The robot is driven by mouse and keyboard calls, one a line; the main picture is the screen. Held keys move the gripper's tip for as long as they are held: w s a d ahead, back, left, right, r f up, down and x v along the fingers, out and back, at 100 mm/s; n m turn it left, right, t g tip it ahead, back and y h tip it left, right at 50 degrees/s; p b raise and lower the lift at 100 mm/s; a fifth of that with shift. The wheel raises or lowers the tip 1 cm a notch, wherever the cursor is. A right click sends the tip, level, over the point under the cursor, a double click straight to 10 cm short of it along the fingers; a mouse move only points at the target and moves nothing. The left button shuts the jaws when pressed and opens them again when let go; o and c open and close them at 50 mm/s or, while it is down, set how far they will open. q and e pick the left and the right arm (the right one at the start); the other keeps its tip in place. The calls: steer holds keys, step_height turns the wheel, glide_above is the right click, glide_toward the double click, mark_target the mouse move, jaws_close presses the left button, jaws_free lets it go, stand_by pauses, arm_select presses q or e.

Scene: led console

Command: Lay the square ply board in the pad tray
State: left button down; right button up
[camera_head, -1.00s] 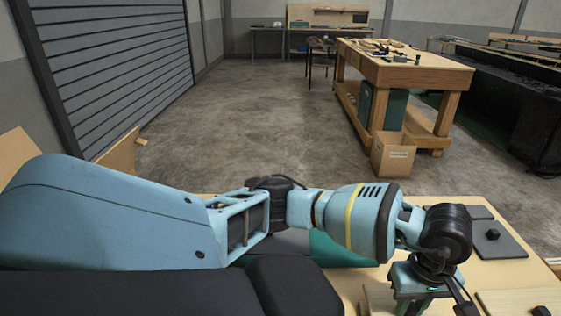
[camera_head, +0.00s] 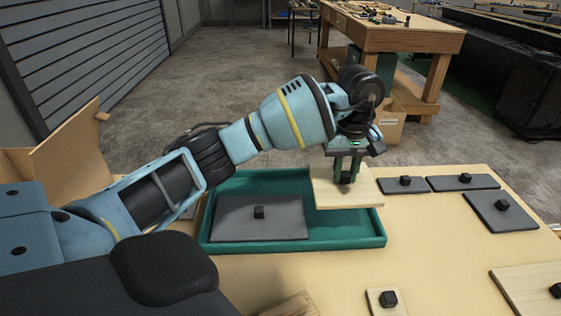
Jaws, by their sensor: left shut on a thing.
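The square ply board (camera_head: 324,194) is pale wood with a dark knob on top. My left gripper (camera_head: 346,178) points down and is shut on that knob. The board looks level and appears held above the right end of the green pad tray (camera_head: 290,246). It covers the tray's back right corner and its right edge reaches about the tray's right rim. A dark grey rectangular pad (camera_head: 235,225) with a black knob lies in the left part of the tray. The tray floor in front of the ply board is bare. My right gripper is not in view.
Grey pads (camera_head: 402,184), (camera_head: 463,182) and (camera_head: 500,212) with knobs lie on the table right of the tray. A small ply board (camera_head: 375,303) and a larger ply board (camera_head: 520,290) lie near the front. The table (camera_head: 440,240) between them is clear.

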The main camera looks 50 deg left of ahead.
arm_select(q)
steer(key=shift+f, duration=4.95)
steer(key=shift+f, duration=0.2)
steer(key=c, duration=1.3)
jaws_free()
steer(key=shift+o, duration=0.3)
steer(key=shift+r, duration=0.15)
step_height(320, 180, up, 12)
steer(key=shift+r, duration=0.1)
